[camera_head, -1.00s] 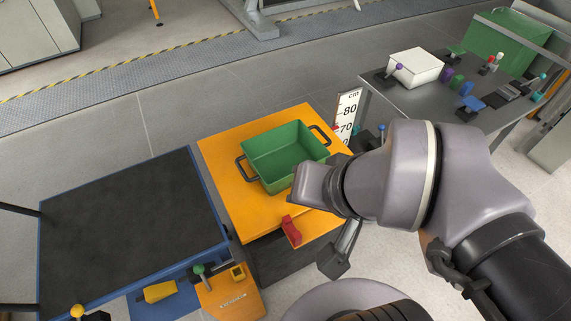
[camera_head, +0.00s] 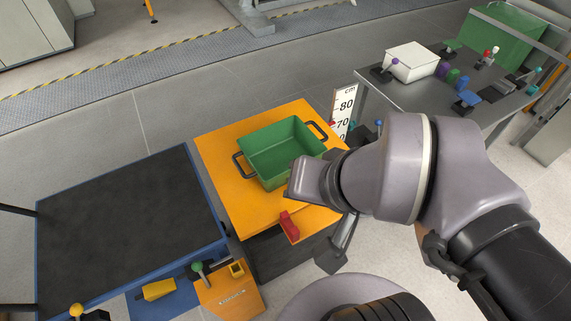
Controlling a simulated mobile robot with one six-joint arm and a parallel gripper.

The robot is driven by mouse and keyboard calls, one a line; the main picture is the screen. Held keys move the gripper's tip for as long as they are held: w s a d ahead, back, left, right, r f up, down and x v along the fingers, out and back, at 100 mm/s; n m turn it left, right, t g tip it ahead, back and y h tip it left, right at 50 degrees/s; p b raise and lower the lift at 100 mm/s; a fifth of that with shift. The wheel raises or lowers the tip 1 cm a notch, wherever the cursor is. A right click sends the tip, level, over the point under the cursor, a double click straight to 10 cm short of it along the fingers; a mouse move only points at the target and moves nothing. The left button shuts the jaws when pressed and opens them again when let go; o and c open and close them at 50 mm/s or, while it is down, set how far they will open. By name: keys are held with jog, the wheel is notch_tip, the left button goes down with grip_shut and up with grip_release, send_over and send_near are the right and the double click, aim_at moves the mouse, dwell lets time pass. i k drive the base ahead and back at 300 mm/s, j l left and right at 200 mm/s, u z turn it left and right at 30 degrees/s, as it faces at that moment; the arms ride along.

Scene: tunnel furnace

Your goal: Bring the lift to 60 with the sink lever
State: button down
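The lift's orange platform (camera_head: 222,150) carries a green tub (camera_head: 285,152) with black handles. A white cm scale (camera_head: 345,103) stands at its back right. The numbers 80 and 70 are readable, with a small red mark near 70; the lower part is hidden by my arm. A red handle (camera_head: 289,226) sits at the platform's front edge. A dark pedal-like piece on a grey bar (camera_head: 331,257) is below it. I cannot tell which control is the sink lever. My arm's wrist hangs over the platform's right side; my gripper's fingers are hidden.
A blue-framed dark table (camera_head: 125,220) is at left. An orange box (camera_head: 230,297) with a green-knobbed lever (camera_head: 197,268) is in front. A grey bench (camera_head: 400,95) at right bears a white box (camera_head: 412,62) and several coloured controls. The floor behind the platform is clear.

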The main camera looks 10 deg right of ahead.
aim_at(377, 123)
jog(key=i+l+z, duration=0.15)
jog(key=l, duration=0.35)
jog(key=i+l+z, duration=0.15)
jog(key=i+l, duration=0.15)
jog(key=l, duration=0.2)
jog(key=i+l+z, duration=0.2)
jog(key=l, duration=0.25)
jog(key=i+l+z, duration=0.15)
jog(key=i+l, duration=0.2)
